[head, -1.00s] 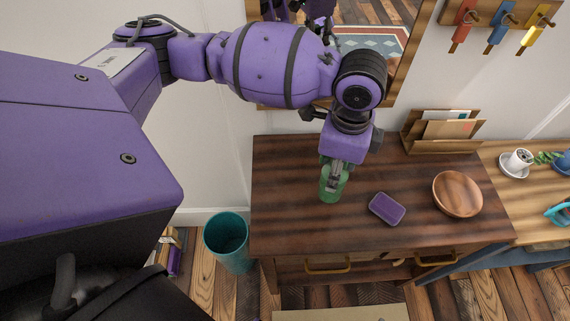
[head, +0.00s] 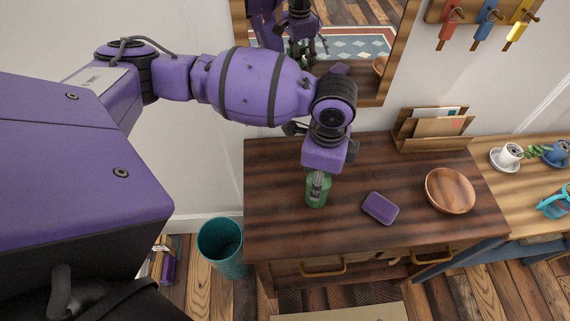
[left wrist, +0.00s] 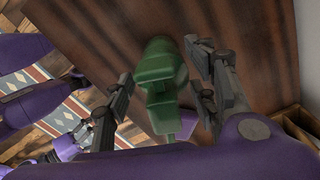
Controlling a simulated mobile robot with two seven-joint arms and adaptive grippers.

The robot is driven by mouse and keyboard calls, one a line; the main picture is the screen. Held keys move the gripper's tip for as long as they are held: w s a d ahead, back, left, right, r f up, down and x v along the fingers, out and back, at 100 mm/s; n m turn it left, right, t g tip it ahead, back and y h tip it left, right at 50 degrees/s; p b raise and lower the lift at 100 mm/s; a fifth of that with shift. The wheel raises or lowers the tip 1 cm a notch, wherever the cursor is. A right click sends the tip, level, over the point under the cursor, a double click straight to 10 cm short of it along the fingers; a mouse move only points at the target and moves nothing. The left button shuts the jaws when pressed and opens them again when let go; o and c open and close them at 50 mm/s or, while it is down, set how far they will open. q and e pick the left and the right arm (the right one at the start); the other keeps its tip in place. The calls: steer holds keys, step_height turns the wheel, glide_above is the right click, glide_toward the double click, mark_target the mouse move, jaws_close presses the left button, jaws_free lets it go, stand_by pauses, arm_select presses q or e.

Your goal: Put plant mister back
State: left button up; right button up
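The green plant mister (head: 316,194) stands upright, as far as I can tell, on the dark wooden dresser (head: 283,222), left of a purple block. My left gripper (head: 318,180) is right above it, pointing down, with its fingers around the mister's upper part. In the left wrist view the mister (left wrist: 160,75) sits between the two fingers (left wrist: 162,72); narrow gaps seem to show on both sides, so the gripper looks open around it. Part of the mister's top is hidden by the gripper in the head view.
The purple block (head: 380,208) and a wooden bowl (head: 450,191) stand to the right on the dresser. A letter holder (head: 433,130) is at the back. A teal bin (head: 221,245) stands on the floor at left. A mirror (head: 385,75) hangs behind the arm.

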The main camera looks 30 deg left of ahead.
arm_select(q)
steer(key=shift+w+r, duration=0.1)
step_height(320, 180, up, 11)
steer(key=shift+r+p, duration=0.15)
steer(key=shift+p, duration=0.35)
steer(key=shift+r, duration=0.4)
